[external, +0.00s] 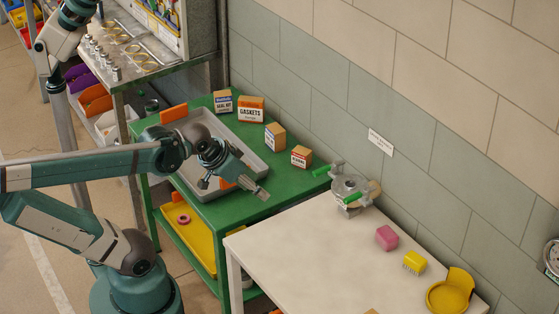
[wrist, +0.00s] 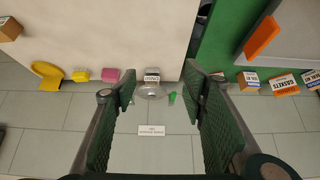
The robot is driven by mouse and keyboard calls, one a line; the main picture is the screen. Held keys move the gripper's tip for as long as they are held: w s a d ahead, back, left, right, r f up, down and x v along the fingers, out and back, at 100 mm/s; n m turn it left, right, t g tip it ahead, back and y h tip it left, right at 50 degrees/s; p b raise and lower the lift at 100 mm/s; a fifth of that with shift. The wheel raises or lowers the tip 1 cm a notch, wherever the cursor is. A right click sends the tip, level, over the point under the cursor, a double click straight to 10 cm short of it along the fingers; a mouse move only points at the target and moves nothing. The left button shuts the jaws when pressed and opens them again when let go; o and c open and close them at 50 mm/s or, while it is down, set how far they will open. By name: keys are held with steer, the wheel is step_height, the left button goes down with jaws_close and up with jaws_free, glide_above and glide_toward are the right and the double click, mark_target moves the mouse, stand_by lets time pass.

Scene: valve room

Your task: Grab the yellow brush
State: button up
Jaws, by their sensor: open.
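The yellow brush (external: 415,263) lies on the white table, with pale bristles along its lower side. It also shows small in the wrist view (wrist: 80,76), left of the pink block (wrist: 110,74). My gripper (external: 262,192) is over the front right part of the green table, well to the left of the brush and apart from it. In the wrist view my gripper's (wrist: 160,82) two dark green pads stand wide apart with nothing held between them.
The pink block (external: 387,238) and a yellow round holder (external: 450,292) flank the brush. A grey valve with green handles (external: 351,187) stands at the white table's (external: 290,262) back corner. Small boxes, including a gaskets box (external: 251,109), and a grey tray (external: 251,146) are on the green table.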

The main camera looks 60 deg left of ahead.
steer(key=w, duration=0.1)
steer(key=n+g+h+p, duration=0.4)
steer(key=n+g+p, duration=0.35)
steer(key=n, duration=1.25)
glide_above(408, 254)
steer(key=shift+t, duration=0.45)
step_height(408, 254, down, 14)
steer(key=shift+w+f+p, duration=0.1)
steer(key=shift+f+p, duration=0.1)
steer(key=shift+p, duration=0.2)
steer(key=shift+h, duration=0.3)
